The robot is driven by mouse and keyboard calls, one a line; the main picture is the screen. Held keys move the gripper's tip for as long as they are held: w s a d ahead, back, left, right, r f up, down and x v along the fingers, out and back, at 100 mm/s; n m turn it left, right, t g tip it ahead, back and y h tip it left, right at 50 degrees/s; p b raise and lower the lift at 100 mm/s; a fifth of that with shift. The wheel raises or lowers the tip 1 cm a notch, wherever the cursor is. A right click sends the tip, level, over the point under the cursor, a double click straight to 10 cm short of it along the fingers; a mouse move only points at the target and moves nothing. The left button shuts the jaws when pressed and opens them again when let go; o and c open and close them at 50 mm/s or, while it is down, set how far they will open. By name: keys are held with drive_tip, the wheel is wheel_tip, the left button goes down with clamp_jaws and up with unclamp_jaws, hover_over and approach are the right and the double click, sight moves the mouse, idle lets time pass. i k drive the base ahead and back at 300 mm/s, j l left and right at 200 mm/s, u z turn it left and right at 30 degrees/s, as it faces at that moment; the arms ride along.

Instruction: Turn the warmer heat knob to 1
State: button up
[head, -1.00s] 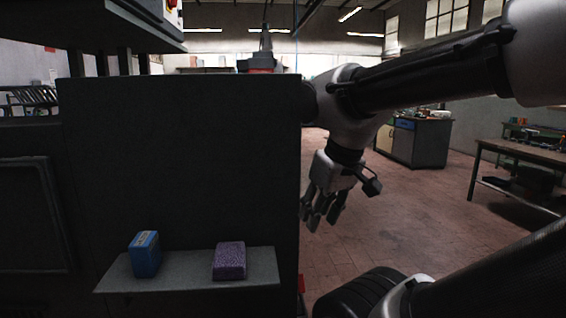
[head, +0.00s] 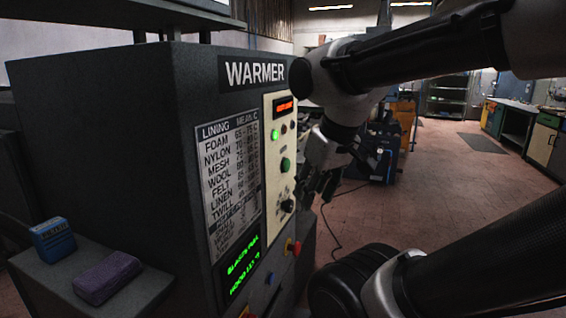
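The warmer (head: 110,150) is a large dark cabinet at the left, seen at an angle, with a "WARMER" sign (head: 254,72) on its front. A pale control panel (head: 275,160) carries a dark round knob (head: 288,206) with marks around it. I cannot read the knob's setting. My gripper (head: 318,196) hangs pointing down, just right of the panel and apart from the knob in the picture. Its fingers are dark and small, so I cannot tell how far they are open. I see nothing held.
The panel also has a green button (head: 285,165), lights and a red display (head: 285,107). A lining chart (head: 232,175) and green display (head: 242,268) are beside it. A side shelf (head: 60,280) holds a blue box (head: 53,240) and purple block (head: 107,277). Floor at right is open.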

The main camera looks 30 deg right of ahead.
sight(288, 206)
drive_tip(key=l+u, duration=0.15)
drive_tip(key=l, duration=1.15)
drive_tip(key=i, duration=0.1)
